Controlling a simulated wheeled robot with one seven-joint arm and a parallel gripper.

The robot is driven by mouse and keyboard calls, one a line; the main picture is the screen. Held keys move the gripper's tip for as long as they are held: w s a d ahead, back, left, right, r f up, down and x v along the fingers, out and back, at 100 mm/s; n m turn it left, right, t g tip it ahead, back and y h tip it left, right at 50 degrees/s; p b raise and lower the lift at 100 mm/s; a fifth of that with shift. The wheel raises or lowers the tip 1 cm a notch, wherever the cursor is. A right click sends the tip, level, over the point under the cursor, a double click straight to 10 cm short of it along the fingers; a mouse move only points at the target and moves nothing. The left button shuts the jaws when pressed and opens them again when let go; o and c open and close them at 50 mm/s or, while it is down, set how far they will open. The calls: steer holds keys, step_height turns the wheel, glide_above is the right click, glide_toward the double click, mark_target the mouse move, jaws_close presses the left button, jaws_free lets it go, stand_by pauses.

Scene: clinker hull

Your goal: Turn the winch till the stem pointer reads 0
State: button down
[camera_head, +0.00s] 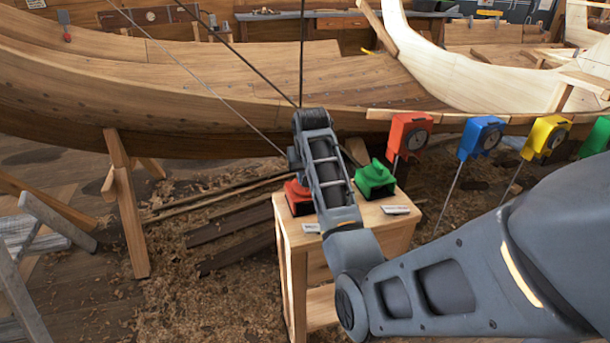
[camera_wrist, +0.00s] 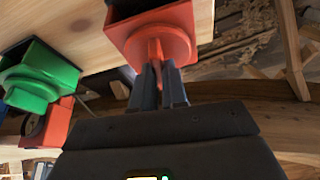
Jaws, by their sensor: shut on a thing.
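A red device (camera_wrist: 155,28) with a fin-like grip stands on a wooden stand (camera_head: 297,240). It also shows in the head view (camera_head: 298,197), partly hidden behind my arm. In the wrist view my gripper (camera_wrist: 157,72) is shut on the red fin, one finger on each side. In the head view my arm hides the fingers. A green device (camera_head: 376,180) of similar shape stands to its right; it also shows in the wrist view (camera_wrist: 40,75). I cannot make out a stem pointer or its reading.
Red (camera_head: 409,133), blue (camera_head: 481,137) and yellow (camera_head: 546,137) dial boxes line the hull's edge; their readings are too small. Small labels (camera_head: 396,210) lie on the stand. The wooden hull (camera_head: 220,80) rises behind. Lines cross the upper left. Shavings and planks (camera_head: 235,222) cover the floor.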

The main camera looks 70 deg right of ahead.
mark_target(297, 191)
steer(key=m+p, duration=0.1)
steer(key=m+g+p, duration=0.1)
steer(key=m, duration=0.1)
steer(key=shift+w+a+r+h, duration=0.1)
steer(key=shift+w+r+h, duration=0.05)
steer(key=shift+h, duration=0.15)
steer(key=m+g, duration=0.1)
steer(key=m, duration=0.2)
steer(key=m+g, duration=0.1)
steer(key=m, duration=0.2)
steer(key=shift+w+g, duration=0.1)
steer(key=shift+g, duration=0.2)
stand_by(0.4)
steer(key=c, duration=1.2)
jaws_free()
steer(key=shift+o, duration=0.2)
steer(key=v, duration=0.7)
steer(key=shift+r+b, duration=0.25)
steer(key=shift+b, duration=0.05)
steer(key=shift+a, duration=0.1)
